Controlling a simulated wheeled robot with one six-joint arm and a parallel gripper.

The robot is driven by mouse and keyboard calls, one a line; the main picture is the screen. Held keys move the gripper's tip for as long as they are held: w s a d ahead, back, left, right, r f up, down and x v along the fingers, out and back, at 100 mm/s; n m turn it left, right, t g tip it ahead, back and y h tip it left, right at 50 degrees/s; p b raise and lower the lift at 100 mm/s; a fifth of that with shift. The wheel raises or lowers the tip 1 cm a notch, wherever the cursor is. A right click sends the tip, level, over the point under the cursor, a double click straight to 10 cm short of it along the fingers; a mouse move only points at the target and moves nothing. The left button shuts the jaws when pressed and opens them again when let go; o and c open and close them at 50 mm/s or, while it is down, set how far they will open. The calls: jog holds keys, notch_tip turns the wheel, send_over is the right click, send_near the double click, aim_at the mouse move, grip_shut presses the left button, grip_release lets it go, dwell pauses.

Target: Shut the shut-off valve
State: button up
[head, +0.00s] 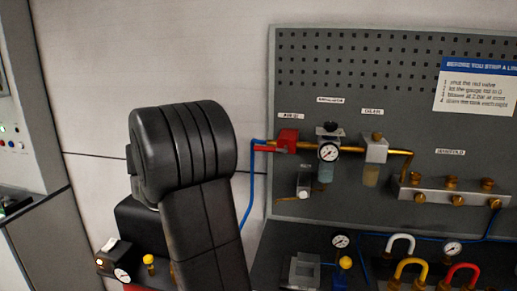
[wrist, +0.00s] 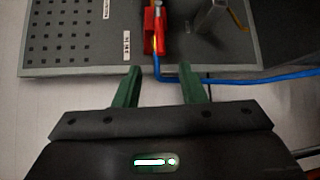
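The red shut-off valve (head: 288,138) is mounted on the grey pegboard panel, on the brass line at its left end, with a blue hose on its left. In the wrist view the red valve (wrist: 150,30) shows at the top middle, ahead of my fingertips and apart from them. Its exact handle angle is hard to tell. My gripper (wrist: 160,68) is open and empty, with two green fingers spread to either side of the blue hose's bend. My gripper is not visible in the head view, where my dark arm fills the middle left.
Right of the valve are a regulator with a gauge (head: 328,152), a second filter unit (head: 375,150) and a manifold (head: 452,191). The blue hose (wrist: 235,81) runs right from below the valve.

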aim_at(260, 149)
jog(key=p+x, duration=0.3)
jog(key=x, duration=1)
jog(key=shift+w+d, duration=0.1)
jog(key=shift+d, duration=0.25)
grip_shut()
